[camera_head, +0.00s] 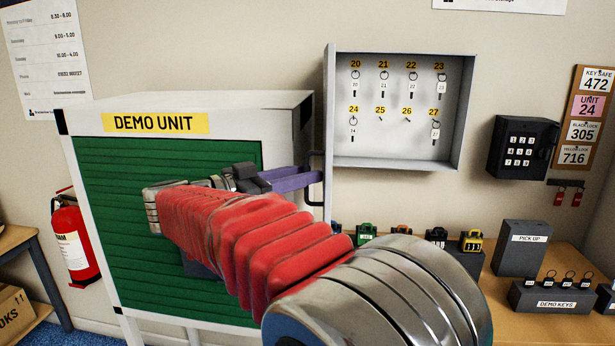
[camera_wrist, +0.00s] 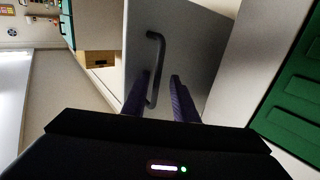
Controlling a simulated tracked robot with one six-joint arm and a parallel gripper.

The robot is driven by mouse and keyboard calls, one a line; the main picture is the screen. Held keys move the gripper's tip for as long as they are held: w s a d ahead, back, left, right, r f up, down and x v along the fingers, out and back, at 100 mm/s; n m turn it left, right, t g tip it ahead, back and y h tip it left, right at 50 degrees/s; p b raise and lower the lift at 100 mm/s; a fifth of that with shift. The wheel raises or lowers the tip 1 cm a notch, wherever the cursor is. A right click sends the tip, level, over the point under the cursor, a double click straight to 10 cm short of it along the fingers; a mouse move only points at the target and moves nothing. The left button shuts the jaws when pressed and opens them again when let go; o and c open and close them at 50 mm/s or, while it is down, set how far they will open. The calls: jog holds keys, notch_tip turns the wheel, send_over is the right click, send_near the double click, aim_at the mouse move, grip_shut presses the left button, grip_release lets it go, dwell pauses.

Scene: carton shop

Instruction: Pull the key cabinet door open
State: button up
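The grey key cabinet (camera_head: 400,163) hangs on the wall, with labelled hooks and keys visible inside. Its door (camera_head: 330,130) stands wide open on the left side, seen nearly edge-on in the head view. The door face (camera_wrist: 195,45) and its dark bar handle (camera_wrist: 154,50) show in the wrist view. My gripper (camera_head: 316,178) has purple fingers and is at the handle. In the wrist view, my gripper's fingers (camera_wrist: 158,78) stand apart, with the lower handle between them, closer to the left finger. Contact cannot be told.
The demo unit (camera_head: 200,98) with a green shutter stands close left of the door, behind my arm. A black key safe (camera_head: 522,146) is right of the cabinet. A wooden counter (camera_head: 530,325) below holds padlocks, a pick up box (camera_head: 522,250) and demo keys (camera_head: 555,298).

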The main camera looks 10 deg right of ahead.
jog(key=v, duration=1.3)
jog(key=shift+a, duration=0.3)
